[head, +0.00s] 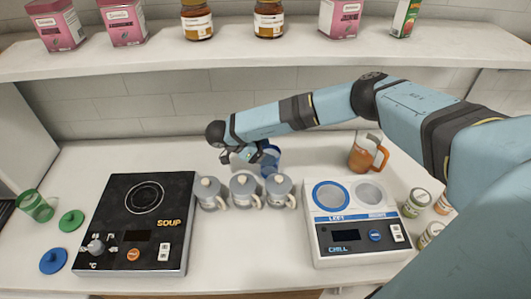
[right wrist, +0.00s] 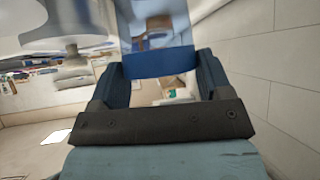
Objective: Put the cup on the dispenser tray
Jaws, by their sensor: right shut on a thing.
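My right gripper (head: 255,153) reaches in from the right, behind a row of lidded grey mugs. It is shut on a blue see-through cup (head: 271,158). In the right wrist view the cup (right wrist: 160,62) sits between the two dark blue fingers. In the head view the cup is partly hidden by the gripper and a mug, so I cannot tell whether it touches the counter. A green see-through cup (head: 36,206) lies at the far left. I cannot pick out a dispenser tray for certain. My left gripper is not in view.
Three lidded grey mugs (head: 243,191) stand between the black SOUP hotplate (head: 120,248) and the white CHILL unit (head: 335,221). An orange-handled jug (head: 366,152) stands behind the unit, jars (head: 416,202) at right. A shelf (head: 250,50) with boxes and jars runs above.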

